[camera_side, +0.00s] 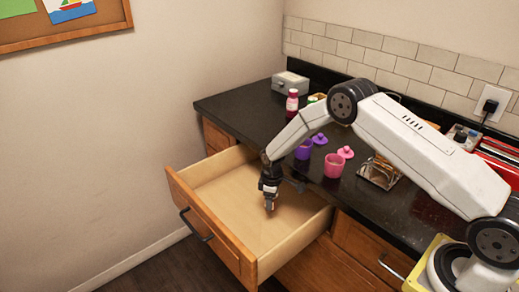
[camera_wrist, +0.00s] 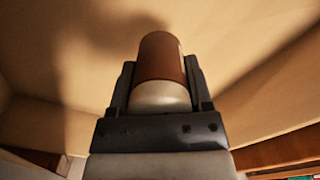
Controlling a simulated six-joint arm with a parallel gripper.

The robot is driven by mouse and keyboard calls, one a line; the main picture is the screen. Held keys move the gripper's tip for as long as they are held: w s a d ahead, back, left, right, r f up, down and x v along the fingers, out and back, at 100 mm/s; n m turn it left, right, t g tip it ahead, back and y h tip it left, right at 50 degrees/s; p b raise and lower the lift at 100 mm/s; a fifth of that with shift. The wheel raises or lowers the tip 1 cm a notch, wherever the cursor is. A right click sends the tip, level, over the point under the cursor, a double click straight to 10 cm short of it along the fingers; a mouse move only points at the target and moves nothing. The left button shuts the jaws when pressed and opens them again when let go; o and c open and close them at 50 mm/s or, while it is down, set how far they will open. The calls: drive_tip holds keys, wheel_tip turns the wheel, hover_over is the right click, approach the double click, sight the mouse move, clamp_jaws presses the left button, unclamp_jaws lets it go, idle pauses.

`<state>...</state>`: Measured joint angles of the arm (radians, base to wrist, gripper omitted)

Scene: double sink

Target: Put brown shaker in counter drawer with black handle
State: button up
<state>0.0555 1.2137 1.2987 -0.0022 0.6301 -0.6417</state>
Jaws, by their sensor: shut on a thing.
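The counter drawer with the black handle (camera_side: 211,236) is pulled open below the dark counter. Its light wooden inside is bare apart from what my gripper holds. My gripper (camera_side: 269,203) points down into the drawer, right of its middle. It is shut on the brown shaker (camera_side: 268,205). In the wrist view the brown shaker (camera_wrist: 162,62) sits between both fingers, with its brown part outward and its pale part toward the palm. The drawer floor (camera_wrist: 230,45) fills the background. I cannot tell whether the shaker touches the floor.
On the counter (camera_side: 243,106) stand a purple cup (camera_side: 304,149), a pink cup (camera_side: 334,166), a red bottle (camera_side: 292,102) and a grey box (camera_side: 290,84). A metal-framed object (camera_side: 380,172) is near the counter's front edge. The left part of the drawer is free.

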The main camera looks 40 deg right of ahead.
drive_tip(key=shift+w+f, duration=0.35)
drive_tip(key=shift+w+f, duration=0.4)
drive_tip(key=shift+f, duration=1.6)
drive_tip(key=shift+f, duration=0.1)
drive_tip(key=o, duration=1.3)
